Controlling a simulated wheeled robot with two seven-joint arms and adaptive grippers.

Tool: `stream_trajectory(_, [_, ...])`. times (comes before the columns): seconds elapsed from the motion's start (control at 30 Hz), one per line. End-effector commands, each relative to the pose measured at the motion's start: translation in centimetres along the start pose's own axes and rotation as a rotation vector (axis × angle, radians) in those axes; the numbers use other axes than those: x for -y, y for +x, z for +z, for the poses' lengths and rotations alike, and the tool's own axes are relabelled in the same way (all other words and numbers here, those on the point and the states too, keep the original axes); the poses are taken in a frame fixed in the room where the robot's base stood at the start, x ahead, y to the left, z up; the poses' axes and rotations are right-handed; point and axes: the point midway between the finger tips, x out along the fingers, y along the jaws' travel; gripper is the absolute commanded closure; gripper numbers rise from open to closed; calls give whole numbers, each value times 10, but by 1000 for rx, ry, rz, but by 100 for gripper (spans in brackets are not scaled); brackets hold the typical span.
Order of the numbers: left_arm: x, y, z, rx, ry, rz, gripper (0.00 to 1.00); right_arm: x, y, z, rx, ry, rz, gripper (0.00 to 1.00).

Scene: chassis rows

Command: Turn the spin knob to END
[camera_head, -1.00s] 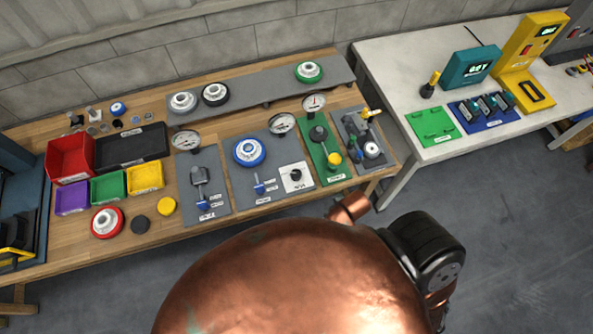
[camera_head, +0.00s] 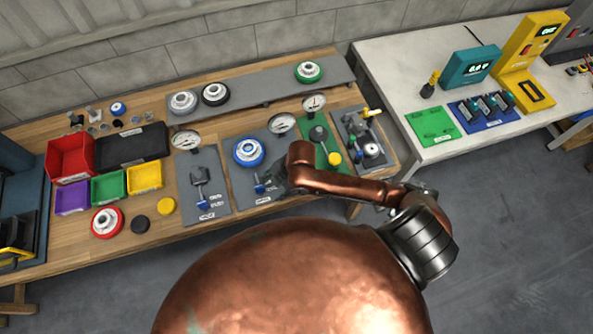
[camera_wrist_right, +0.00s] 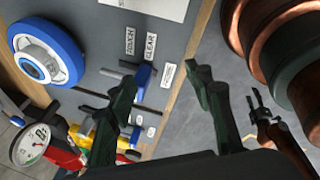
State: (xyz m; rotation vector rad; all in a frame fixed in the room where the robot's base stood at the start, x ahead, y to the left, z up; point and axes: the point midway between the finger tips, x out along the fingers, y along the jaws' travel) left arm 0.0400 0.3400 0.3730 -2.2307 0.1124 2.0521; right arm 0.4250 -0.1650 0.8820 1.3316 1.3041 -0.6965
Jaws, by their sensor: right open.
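The spin knob with its white plate is hidden in the head view behind my right arm. In the right wrist view a white plate with printed text (camera_wrist_right: 150,8), likely that knob's plate, is cut off at the top edge; no knob shows on it. My right gripper (camera_wrist_right: 164,82) is open, its two dark fingers apart with nothing between them. In the head view the gripper (camera_head: 278,182) is mostly hidden by the wrist, low over the middle grey panel (camera_head: 228,172).
A blue handwheel (camera_head: 249,152) and a small blue lever (camera_wrist_right: 142,76) are close by on the same panel. A green panel (camera_head: 334,170) stands to the right. Gauges (camera_head: 282,123) rise behind. Coloured bins (camera_head: 108,187) sit at the left.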

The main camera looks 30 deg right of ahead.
Motion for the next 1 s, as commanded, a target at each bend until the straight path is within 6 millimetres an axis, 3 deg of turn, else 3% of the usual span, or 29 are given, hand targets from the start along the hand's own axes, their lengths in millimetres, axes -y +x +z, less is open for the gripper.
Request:
stream_trajectory(0.17, [0,0,0,0,0,0,60,-11,-12,14,39,-335,-101,53])
stream_trajectory(0.4, [0,0,0,0,0,0,60,-17,-45,64,91,-701,-277,53])
stream_trajectory(0.63, [0,0,0,0,0,0,60,-17,-70,95,98,-844,-374,53])
stream_trajectory(0.77, [0,1,1,0,0,0,60,-13,-64,99,94,-857,-386,53])
stream_trajectory(1.0, [0,4,1,1,0,0,60,-2,-28,108,93,-855,-386,53])
